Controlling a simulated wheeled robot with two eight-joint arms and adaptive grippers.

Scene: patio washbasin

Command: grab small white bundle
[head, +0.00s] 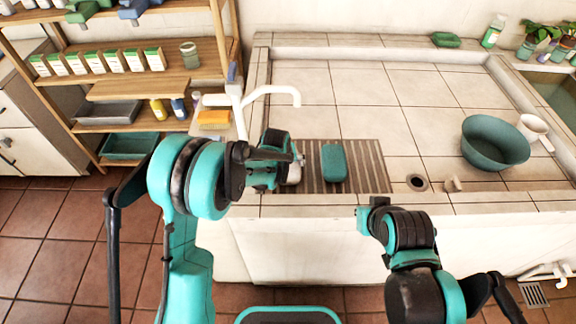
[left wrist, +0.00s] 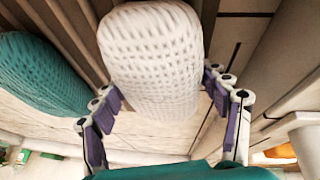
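The small white bundle (left wrist: 155,60) is a woven, rounded block filling the upper middle of the left wrist view. In the head view only a sliver of the white bundle (head: 294,174) shows behind my left gripper (head: 288,160), on the slatted board. My left gripper (left wrist: 160,100) is open, its purple-padded fingers on either side of the bundle's near end. I cannot tell whether they touch it. A teal bundle (left wrist: 38,75) lies beside it; it also shows in the head view (head: 333,163). My right gripper (head: 368,213) is in front of the basin; its fingers cannot be made out.
The slatted board (head: 370,165) lies on the tiled basin top. A white faucet (head: 270,92) rises behind my left gripper. A teal bowl (head: 494,143), white mug (head: 533,127), drain hole (head: 417,183) and stopper (head: 453,184) are to the right. Wooden shelves (head: 110,40) stand left.

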